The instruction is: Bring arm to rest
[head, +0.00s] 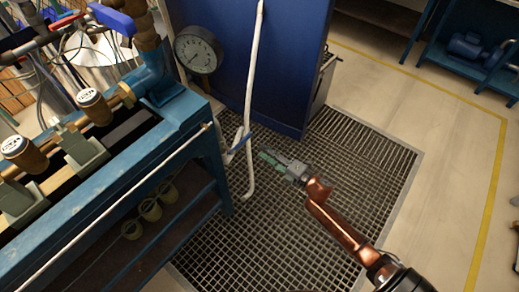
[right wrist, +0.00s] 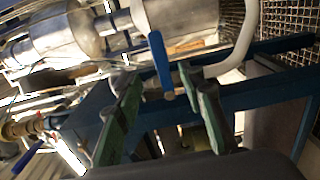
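My right arm (head: 345,235), copper-coloured, reaches in from the lower right of the head view over the floor grate. Its gripper (head: 268,158) points left toward the bench corner. In the right wrist view the two green fingers of this gripper (right wrist: 160,85) stand apart with nothing held between them. A blue valve lever (right wrist: 160,62) shows past the fingertips, and I see no contact with it. In the head view a blue lever (head: 239,144) sits by the white pipe (head: 252,70), just left of the gripper. My left gripper is not in view.
The blue bench (head: 150,150) with brass meters (head: 94,106) fills the left. A round gauge (head: 198,50) and a blue cabinet (head: 290,70) stand behind the pipe. The floor grate (head: 345,160) and the floor to its right are clear.

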